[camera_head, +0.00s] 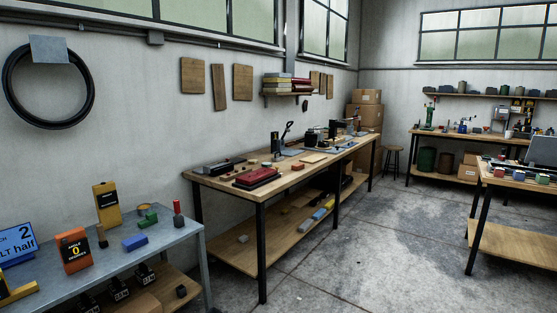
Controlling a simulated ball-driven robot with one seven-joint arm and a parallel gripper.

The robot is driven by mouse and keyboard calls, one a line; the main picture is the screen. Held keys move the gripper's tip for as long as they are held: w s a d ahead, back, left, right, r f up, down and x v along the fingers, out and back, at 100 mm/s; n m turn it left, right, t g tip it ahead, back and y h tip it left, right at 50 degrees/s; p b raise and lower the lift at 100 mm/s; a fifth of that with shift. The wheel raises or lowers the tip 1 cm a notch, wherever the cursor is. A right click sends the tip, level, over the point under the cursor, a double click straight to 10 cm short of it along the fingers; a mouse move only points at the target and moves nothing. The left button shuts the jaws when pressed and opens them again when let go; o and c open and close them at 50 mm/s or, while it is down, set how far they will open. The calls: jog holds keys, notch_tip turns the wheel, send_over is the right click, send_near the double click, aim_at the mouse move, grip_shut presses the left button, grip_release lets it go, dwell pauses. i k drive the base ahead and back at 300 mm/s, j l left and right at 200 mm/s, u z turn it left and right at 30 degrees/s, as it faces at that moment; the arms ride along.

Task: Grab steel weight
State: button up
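I cannot pick out a steel weight with certainty. Several dark block-like items with pale lettering, one of them a labelled block (120,289), stand on the lower shelf of the grey metal table at the lower left. The lettering is too small to read. A small dark lump (181,291) lies on that shelf near its right end. My gripper is not in view.
The grey metal table (180,237) carries an orange box (73,250), a yellow device (107,204), a blue block (134,242) and a blue sign (14,243). A long wooden workbench (220,180) stands behind. The concrete floor (385,250) at centre right is clear.

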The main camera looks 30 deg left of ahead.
aim_at(276, 159)
jog(key=i+u, duration=0.15)
jog(key=i, duration=1.5)
jog(key=i+l+u, duration=0.1)
jog(key=i, duration=1.55)
jog(key=i+u, duration=0.35)
jog(key=i+l+u, duration=0.2)
jog(key=i+u, duration=0.15)
jog(key=i, duration=0.15)
jog(key=i+l+u, duration=0.35)
jog(key=i+j, duration=0.05)
